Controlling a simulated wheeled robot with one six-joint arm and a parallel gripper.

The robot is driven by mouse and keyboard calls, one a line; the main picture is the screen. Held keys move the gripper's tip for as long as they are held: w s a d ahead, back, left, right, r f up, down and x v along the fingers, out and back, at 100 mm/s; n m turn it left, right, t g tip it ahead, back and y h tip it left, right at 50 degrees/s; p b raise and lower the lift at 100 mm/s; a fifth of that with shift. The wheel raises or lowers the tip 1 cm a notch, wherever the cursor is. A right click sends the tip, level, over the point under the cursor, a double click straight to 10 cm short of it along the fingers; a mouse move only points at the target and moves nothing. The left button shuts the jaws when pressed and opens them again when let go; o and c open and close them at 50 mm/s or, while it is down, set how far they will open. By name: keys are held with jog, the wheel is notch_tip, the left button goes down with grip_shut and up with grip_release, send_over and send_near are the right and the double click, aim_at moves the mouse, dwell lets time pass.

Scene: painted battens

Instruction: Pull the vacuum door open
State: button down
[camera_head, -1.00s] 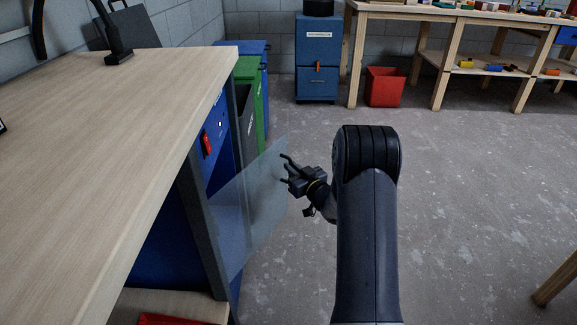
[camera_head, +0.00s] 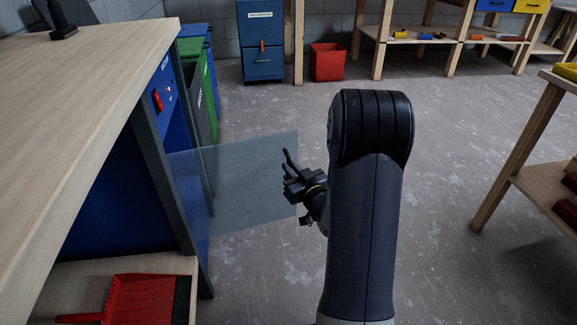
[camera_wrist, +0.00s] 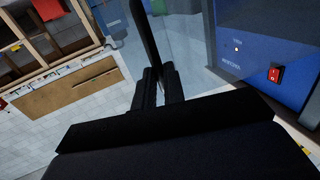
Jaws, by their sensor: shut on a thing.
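The vacuum door (camera_head: 240,190) is a clear, bluish panel that stands out from the dark cabinet frame under the bench, swung open into the aisle. It also shows as a see-through sheet in the wrist view (camera_wrist: 190,35). My gripper (camera_head: 291,170) is at the door's free edge, shut on a dark upright handle (camera_wrist: 148,38). In the wrist view my gripper's fingers (camera_wrist: 159,78) close around the lower part of this bar. The exact contact is partly hidden by the dark fingers. The blue vacuum panel (camera_head: 166,92) carries a red switch (camera_head: 157,101).
The wooden bench (camera_head: 90,90) fills the left side. A red dustpan (camera_head: 140,300) lies on its lower shelf. Green (camera_head: 207,90) and blue bins stand beyond the door. A table (camera_head: 505,165) stands at right. The grey floor between is clear.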

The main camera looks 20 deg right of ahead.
jog(key=s+a+m+h+b, duration=0.2)
jog(key=s+a+h, duration=0.2)
jog(key=s, duration=0.3)
jog(key=shift+s+a+r+m, duration=0.2)
jog(key=shift+a+m, duration=0.1)
jog(key=shift+a, duration=0.25)
jog(key=c, duration=1.5)
grip_release()
jog(key=shift+w+a, duration=0.1)
jog(key=shift+a, duration=0.15)
jog(key=shift+f, duration=0.1)
jog(key=shift+d, duration=0.1)
